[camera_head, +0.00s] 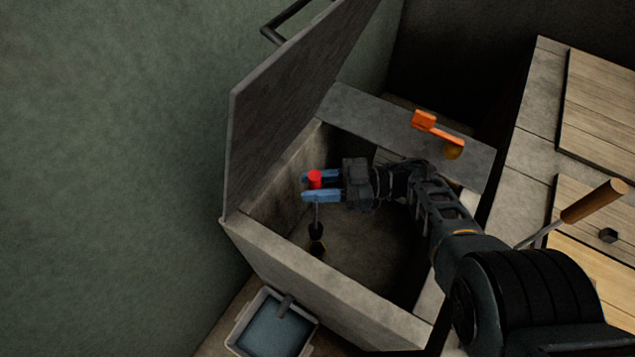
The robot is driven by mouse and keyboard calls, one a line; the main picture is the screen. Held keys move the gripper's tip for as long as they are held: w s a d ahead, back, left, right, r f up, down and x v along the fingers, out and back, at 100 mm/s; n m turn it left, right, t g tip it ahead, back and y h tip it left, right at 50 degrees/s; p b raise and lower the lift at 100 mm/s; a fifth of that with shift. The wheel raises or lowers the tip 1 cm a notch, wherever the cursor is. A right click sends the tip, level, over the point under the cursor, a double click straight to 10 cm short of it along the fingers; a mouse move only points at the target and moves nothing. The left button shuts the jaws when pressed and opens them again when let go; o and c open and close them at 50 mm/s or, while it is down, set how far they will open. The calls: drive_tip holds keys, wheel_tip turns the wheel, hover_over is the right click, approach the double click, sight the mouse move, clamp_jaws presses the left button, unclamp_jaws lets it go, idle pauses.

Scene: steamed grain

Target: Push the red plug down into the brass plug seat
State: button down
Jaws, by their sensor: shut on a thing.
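The red plug (314,180) has a red grip on top, a thin stem below it and a dark stopper (316,231) at the lower end. My gripper (318,187), with blue fingers, is shut on the red grip inside the open bin. The plug hangs roughly upright. The brass plug seat (317,249) shows on the bin floor just below the stopper, partly hidden by it. I cannot tell whether the stopper touches the seat or stays above it.
The bin's walls (325,287) surround my gripper, and its lid (290,105) stands raised at the left. An orange-handled fitting (437,127) sits on the back ledge. A water basin (272,329) stands in front. A wooden-handled tool (593,202) lies on the right counter.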

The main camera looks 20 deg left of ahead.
wheel_tip(320, 180, down, 11)
drive_tip(key=b, duration=1)
drive_tip(key=shift+b, duration=0.35)
drive_tip(key=shift+d, duration=0.1)
